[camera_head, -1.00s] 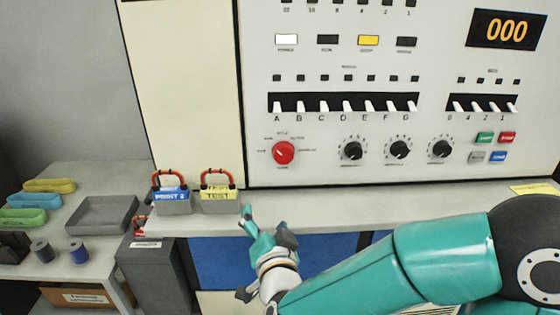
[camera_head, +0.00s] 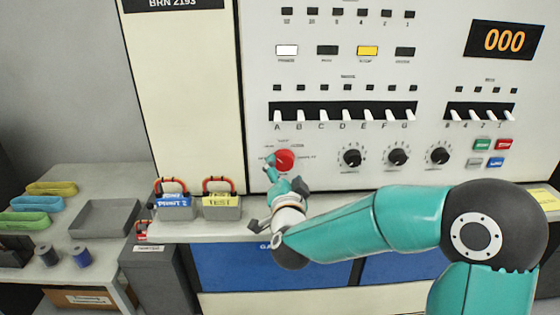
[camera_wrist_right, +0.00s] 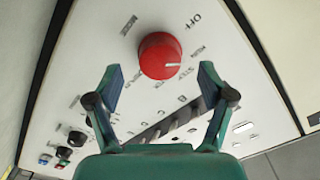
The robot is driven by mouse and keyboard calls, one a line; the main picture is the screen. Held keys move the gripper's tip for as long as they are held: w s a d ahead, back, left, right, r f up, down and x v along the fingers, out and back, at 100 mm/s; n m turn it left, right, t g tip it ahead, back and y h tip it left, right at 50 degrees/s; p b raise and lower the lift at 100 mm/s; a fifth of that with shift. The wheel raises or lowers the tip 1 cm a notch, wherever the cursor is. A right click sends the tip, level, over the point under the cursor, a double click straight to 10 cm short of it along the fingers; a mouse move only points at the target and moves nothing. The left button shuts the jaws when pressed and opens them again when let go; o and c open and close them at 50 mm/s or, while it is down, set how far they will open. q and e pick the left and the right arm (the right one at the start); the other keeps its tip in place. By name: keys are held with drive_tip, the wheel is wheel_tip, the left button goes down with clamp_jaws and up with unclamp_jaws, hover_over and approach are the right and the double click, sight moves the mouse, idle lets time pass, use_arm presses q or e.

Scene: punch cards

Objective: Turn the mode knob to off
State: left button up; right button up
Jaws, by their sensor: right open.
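The round red mode knob (camera_head: 286,158) is on the pale console panel, at the lower left of its controls. It also shows in the right wrist view (camera_wrist_right: 158,52), with a white pointer mark toward the picture's right. The OFF label (camera_wrist_right: 194,21) is at the knob's upper right there, away from the mark. My right gripper (camera_head: 284,174) is open and empty, just in front of and slightly below the knob. In the right wrist view its fingers (camera_wrist_right: 160,78) are spread either side of the knob's lower part; contact cannot be told. My left gripper is out of view.
Black dials (camera_head: 352,158) sit right of the knob, and a row of white switches (camera_head: 345,115) is above. A bin labelled TEST (camera_head: 221,208) and a blue-labelled bin (camera_head: 173,207) stand on the ledge to the lower left. The panel around the knob is flat.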

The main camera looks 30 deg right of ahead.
sight(284, 164)
drive_tip(key=shift+p+x, duration=0.3)
drive_tip(key=shift+x, duration=1.45)
